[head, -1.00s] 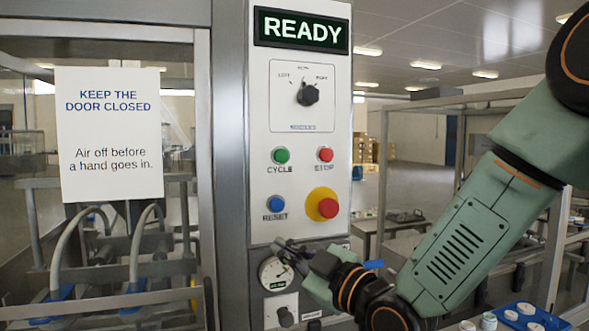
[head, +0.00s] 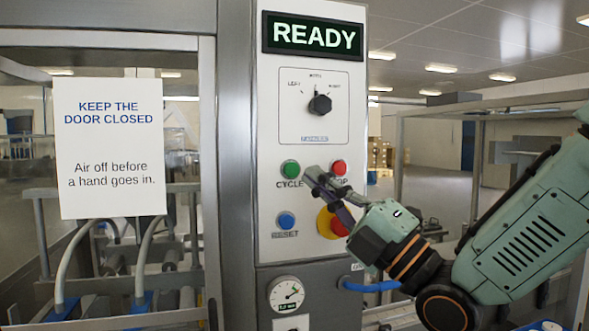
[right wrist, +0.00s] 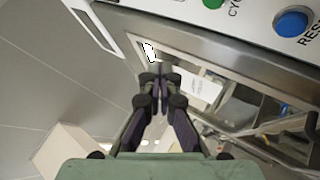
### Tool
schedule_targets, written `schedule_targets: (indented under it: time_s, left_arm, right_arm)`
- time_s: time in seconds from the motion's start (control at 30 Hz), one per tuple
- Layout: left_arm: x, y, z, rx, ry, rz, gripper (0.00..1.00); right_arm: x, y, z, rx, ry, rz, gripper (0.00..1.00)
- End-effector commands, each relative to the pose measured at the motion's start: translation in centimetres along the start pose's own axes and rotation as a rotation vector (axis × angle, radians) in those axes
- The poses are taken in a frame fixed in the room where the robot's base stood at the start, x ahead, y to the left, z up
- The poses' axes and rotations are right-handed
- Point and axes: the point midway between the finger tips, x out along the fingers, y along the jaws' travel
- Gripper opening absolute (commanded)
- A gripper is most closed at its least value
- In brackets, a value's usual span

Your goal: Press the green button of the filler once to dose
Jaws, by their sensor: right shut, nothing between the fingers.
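The green CYCLE button (head: 290,168) sits on the pale control panel (head: 266,200) of the filler, left of the red STOP button (head: 338,167). My right gripper (head: 312,178) is shut and empty in front of the panel, its tips just right of and slightly below the green button in the head view. I cannot tell the gap to the panel. It hides part of the STOP label and the emergency stop. In the right wrist view the shut fingers (right wrist: 160,70) point up the picture, and the green button (right wrist: 213,3) is cut by the top edge. My left gripper is out of view.
The blue RESET button (head: 286,221) and the red-and-yellow emergency stop (head: 333,221) sit below. The selector knob (head: 320,104) and the READY display (head: 314,36) are above. A gauge (head: 286,293) is lower down. A door sign (head: 112,148) hangs left.

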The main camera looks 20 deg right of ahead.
Motion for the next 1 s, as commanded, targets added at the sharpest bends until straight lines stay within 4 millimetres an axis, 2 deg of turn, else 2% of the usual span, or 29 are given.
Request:
schedule_targets:
  time_s: [0.27, 0.73, 1.0]
  left_arm:
    - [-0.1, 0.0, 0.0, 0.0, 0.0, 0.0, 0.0]
    - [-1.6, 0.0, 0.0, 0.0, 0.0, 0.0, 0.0]
    - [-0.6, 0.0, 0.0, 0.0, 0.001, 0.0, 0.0]
  right_arm:
    - [0.3, -0.3, 0.6, 0.0, -0.004, -0.002, 0.0]
    - [4.3, -3.2, 3.6, 0.0, -0.003, -0.003, 0.0]
    - [5.8, -4.5, 4.8, 0.0, -0.004, -0.002, 0.0]
